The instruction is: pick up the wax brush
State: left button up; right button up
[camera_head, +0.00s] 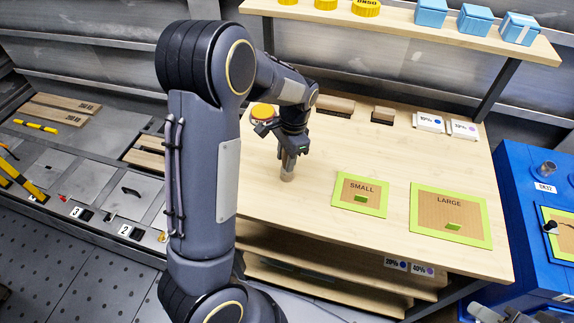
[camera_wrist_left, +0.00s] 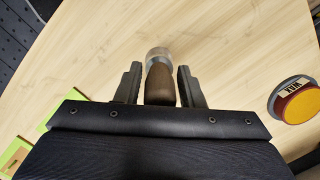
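The wax brush (camera_head: 287,170) has a brown wooden handle and a paler end. It stands about upright at the wooden tabletop in the head view. In the left wrist view the brush handle (camera_wrist_left: 161,86) points between the fingers, with the pale round end beyond it. My left gripper (camera_head: 288,151) is over the brush from above. In the left wrist view the left gripper (camera_wrist_left: 160,88) has one finger on each side of the handle, with narrow gaps showing, so it looks open around it.
A round tin with an orange-yellow lid (camera_head: 263,111) stands beside the gripper; it also shows in the left wrist view (camera_wrist_left: 297,104). The SMALL mat (camera_head: 345,204) and LARGE mat (camera_head: 424,236) lie to the right. A shelf (camera_head: 400,22) overhangs the back. The tabletop between is clear.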

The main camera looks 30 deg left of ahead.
pick_arm(q)
jog(key=c, duration=0.6)
jog(key=shift+c, duration=0.2)
jog(key=shift+r, duration=0.1)
